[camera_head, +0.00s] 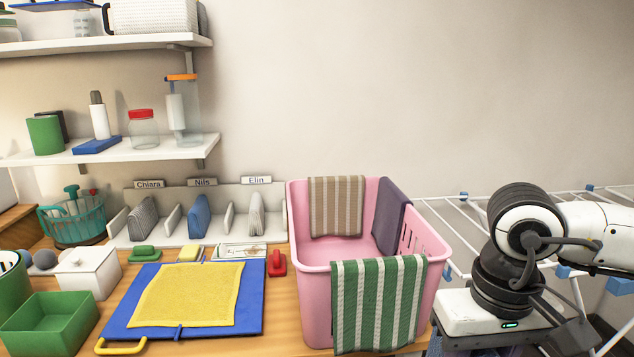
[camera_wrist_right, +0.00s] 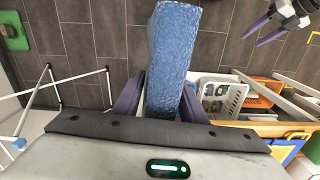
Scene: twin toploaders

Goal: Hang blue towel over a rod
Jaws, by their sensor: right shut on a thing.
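The blue towel (camera_wrist_right: 172,60) is between the purple fingers of my right gripper (camera_wrist_right: 160,95), which is shut on it. It extends away from the fingers above a dark tiled floor. In the head view my right wrist (camera_head: 500,310) is at the lower right, beside the pink basket; its fingers are out of sight below. A white drying rack with thin rods (camera_head: 465,225) stands behind and around my right arm. Its rods also show at the left of the right wrist view (camera_wrist_right: 80,80). My left gripper (camera_wrist_right: 252,38) shows only there, at the top right, fingers apart and empty.
A pink basket (camera_head: 315,285) with striped, brown and purple cloths draped over its rim stands left of my right arm. A wooden counter (camera_head: 275,335) holds a yellow cloth (camera_head: 190,295), a green box (camera_head: 50,320) and a folded blue item (camera_head: 198,217) in an organizer.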

